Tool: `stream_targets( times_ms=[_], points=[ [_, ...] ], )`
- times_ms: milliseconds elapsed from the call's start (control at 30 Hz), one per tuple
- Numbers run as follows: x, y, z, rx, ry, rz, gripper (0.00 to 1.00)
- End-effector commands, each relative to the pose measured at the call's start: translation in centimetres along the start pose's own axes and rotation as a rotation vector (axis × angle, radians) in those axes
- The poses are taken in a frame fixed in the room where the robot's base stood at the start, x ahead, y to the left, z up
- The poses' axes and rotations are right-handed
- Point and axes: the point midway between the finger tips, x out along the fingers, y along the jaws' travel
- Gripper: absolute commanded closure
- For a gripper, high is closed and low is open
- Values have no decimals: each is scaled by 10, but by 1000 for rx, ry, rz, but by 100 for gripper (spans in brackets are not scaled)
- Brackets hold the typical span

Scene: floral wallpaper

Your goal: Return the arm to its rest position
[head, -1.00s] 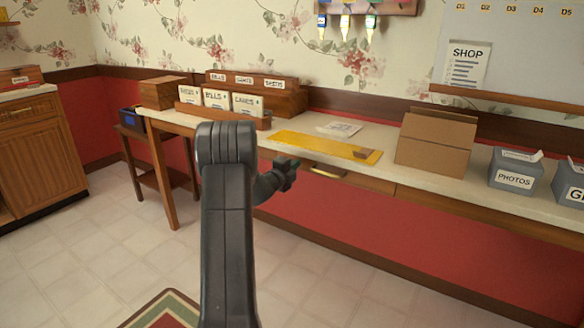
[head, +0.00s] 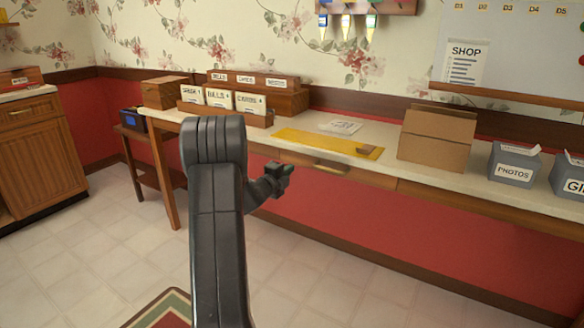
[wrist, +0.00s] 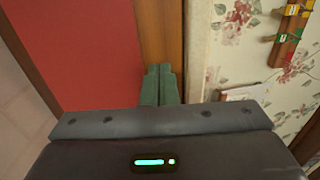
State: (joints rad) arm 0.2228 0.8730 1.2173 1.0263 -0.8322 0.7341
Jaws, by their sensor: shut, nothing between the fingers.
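My arm (head: 215,215) rises in the middle of the head view, bent at the elbow. My gripper (head: 281,175) hangs in the air in front of the desk's drawer, below the desktop edge. In the wrist view the two green fingers of my gripper (wrist: 159,85) lie side by side, shut, with nothing between them. Beyond them are the wooden desk edge and the red wall panel.
The long desk (head: 300,124) holds a yellow mat (head: 320,142), an open cardboard box (head: 436,138), a PHOTOS bin (head: 513,168) and labelled card files (head: 218,97). A drawer handle (head: 331,168) is close to my gripper. The tiled floor (head: 120,250) on the left is clear.

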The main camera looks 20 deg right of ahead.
Motion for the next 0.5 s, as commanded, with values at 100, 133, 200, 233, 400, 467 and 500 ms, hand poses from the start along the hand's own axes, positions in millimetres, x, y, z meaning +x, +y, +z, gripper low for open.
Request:
stream_targets(
  times_ms=[100, 133, 200, 233, 400, 467, 500],
  points=[
    [-22, -2, 2, -1, -4, 0, 100],
    [-28, -2, 2, -1, -4, 2, 100],
    [-40, -2, 2, -2, -4, 1, 100],
    [-45, -2, 2, -1, -4, 1, 100],
    [-64, -1, 2, -1, -3, 1, 100],
    [-66, -1, 1, 0, -2, 0, 100],
    [-68, 0, 1, 0, -2, 0, 100]
  ],
)
